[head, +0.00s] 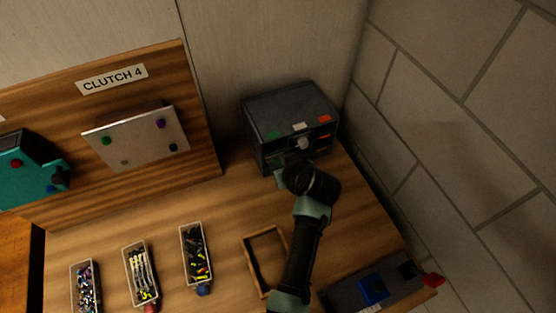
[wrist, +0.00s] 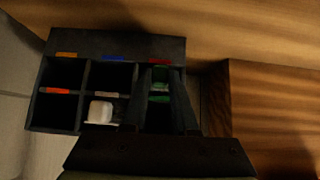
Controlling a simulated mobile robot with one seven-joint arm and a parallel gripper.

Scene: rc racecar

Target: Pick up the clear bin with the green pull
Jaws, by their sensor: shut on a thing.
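My gripper (wrist: 160,73) reaches into a compartment at the front of the dark cabinet (head: 290,108), on its lower left side in the head view. In the wrist view its two fingers stand around a small green piece (wrist: 159,99), the green pull, and the gripper is shut on the bin with it. The bin's clear walls are dark and mostly hidden between the fingers. In the head view my gripper (head: 285,166) partly hides the cabinet's lower front.
A white piece (wrist: 100,111) sits in the neighbouring compartment. Other compartments look empty and dark. Several open parts trays (head: 196,255) stand on the bench at the left. An empty wooden frame (head: 251,258) lies beside my arm. A block wall (head: 450,130) bounds the right.

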